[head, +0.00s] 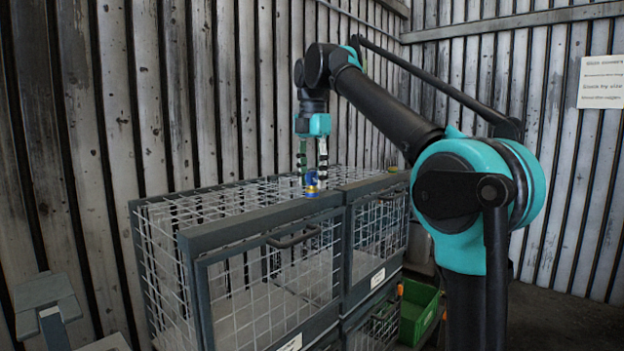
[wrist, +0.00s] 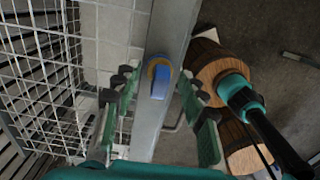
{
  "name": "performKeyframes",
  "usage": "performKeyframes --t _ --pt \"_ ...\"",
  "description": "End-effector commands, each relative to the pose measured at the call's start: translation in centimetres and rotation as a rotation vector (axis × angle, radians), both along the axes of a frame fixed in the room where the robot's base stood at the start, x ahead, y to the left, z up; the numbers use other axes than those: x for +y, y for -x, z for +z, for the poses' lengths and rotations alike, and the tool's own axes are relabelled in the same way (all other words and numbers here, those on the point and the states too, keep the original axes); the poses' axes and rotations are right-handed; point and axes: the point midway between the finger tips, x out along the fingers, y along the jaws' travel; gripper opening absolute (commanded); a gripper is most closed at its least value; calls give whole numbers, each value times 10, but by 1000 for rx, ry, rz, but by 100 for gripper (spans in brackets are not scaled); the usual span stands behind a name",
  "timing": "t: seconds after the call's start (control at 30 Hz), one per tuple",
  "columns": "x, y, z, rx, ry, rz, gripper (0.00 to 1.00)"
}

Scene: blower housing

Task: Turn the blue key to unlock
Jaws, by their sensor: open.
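The blue key (head: 311,178) sits at the top front frame of a wire-mesh cage, with a yellow part around its base. In the wrist view the blue key (wrist: 160,82) stands on the grey frame bar, inside a brass-coloured ring. My gripper (head: 312,168) points straight down over the key. In the wrist view my gripper (wrist: 158,95) is open, with one finger on each side of the key and a visible gap to it on both sides. Contact with the key does not show.
The wire-mesh cage (head: 262,235) has a front door with a handle (head: 293,236) below the key. A second cage (head: 378,228) adjoins it at right. A corrugated wall (head: 100,110) is behind.

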Motion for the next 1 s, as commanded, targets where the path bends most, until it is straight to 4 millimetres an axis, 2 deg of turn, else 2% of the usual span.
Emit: performKeyframes --t 0.3,0.67,1.0 --pt "0 -2 -3 0 0 1 42" --pt "0 -2 -3 0 0 1 0" --pt "0 -2 -2 0 0 1 0"
